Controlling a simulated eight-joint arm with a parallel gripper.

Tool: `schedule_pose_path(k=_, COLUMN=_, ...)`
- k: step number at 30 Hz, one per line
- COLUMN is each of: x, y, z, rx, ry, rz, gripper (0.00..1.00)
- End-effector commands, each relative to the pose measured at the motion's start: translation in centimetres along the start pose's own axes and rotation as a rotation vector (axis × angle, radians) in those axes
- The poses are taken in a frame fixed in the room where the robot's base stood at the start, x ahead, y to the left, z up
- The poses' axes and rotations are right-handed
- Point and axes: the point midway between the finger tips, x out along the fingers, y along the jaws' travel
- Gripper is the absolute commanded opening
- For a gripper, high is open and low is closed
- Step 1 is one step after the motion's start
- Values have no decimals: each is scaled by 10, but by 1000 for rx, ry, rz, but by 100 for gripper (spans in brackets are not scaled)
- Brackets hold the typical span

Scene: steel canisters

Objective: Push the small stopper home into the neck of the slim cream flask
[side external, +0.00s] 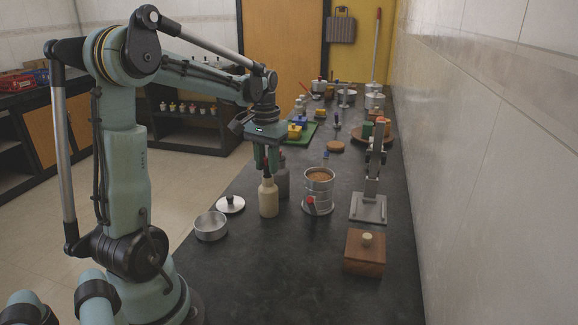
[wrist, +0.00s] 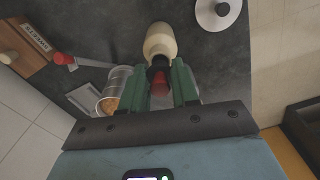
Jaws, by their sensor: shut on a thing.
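The slim cream flask (side external: 268,199) stands upright on the dark counter; it also shows in the wrist view (wrist: 160,42). My gripper (side external: 267,168) is directly over its neck, with the green fingers pointing down. In the wrist view my gripper (wrist: 159,76) is shut on the small stopper (wrist: 159,84), which has a red top and a dark lower part. The stopper is lined up with the flask's mouth, and its dark part meets or nearly meets the neck. The fingers partly hide the stopper, and I cannot tell how deep it sits.
A grey canister (side external: 283,181) stands close behind the flask. A steel canister with brown contents (side external: 319,190) is to the right. A shallow steel pan (side external: 211,227) and a lid (side external: 230,204) lie to the left. A wooden box (side external: 364,254) is at front right. The front middle counter is clear.

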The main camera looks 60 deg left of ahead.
Motion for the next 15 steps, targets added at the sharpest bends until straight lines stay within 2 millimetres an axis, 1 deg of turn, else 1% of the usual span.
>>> schedule_pose_path(k=15, x=3, y=0, z=0, rx=0, ry=0, rz=0, gripper=1)
